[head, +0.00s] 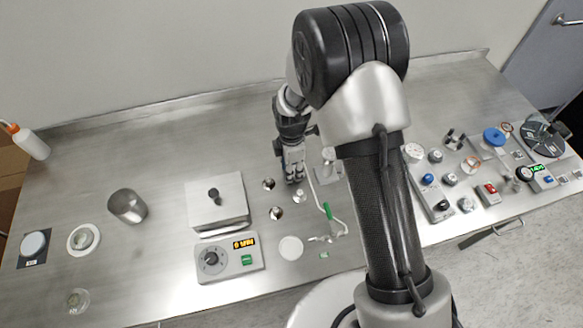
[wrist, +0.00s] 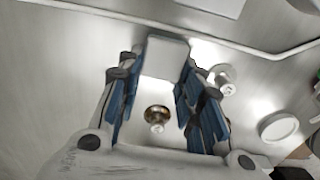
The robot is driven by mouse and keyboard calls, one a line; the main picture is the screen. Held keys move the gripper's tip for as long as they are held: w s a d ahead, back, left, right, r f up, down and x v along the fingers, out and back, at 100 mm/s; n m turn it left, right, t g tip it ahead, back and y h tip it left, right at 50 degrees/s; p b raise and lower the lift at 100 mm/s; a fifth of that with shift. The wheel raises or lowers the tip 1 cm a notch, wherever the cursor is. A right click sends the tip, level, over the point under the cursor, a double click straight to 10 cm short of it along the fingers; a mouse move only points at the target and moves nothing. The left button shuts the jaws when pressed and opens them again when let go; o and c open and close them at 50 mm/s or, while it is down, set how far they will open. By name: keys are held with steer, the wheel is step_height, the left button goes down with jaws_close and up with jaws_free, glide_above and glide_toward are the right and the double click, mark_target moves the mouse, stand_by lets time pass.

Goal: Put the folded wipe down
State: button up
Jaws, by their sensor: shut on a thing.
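The folded wipe (wrist: 165,57) is a small pale, squarish pad between the blue-lined fingertips of my gripper (wrist: 163,72) in the wrist view. The fingers close on it from both sides. In the head view my gripper (head: 293,172) points down over the steel bench (head: 90,180), right of the lidded box. The wipe cannot be made out there, and I cannot tell whether it touches the bench.
Round metal fittings (head: 276,213) sit in the bench near my gripper. A lidded box (head: 217,203) and a control box (head: 228,258) stand left. Gauges (head: 414,153) and small parts crowd the right.

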steer(key=o, duration=0.9)
steer(key=shift+f, duration=0.1)
steer(key=shift+o, duration=0.2)
step_height(320, 180, up, 12)
steer(key=p, duration=0.3)
steer(key=shift+r, duration=0.2)
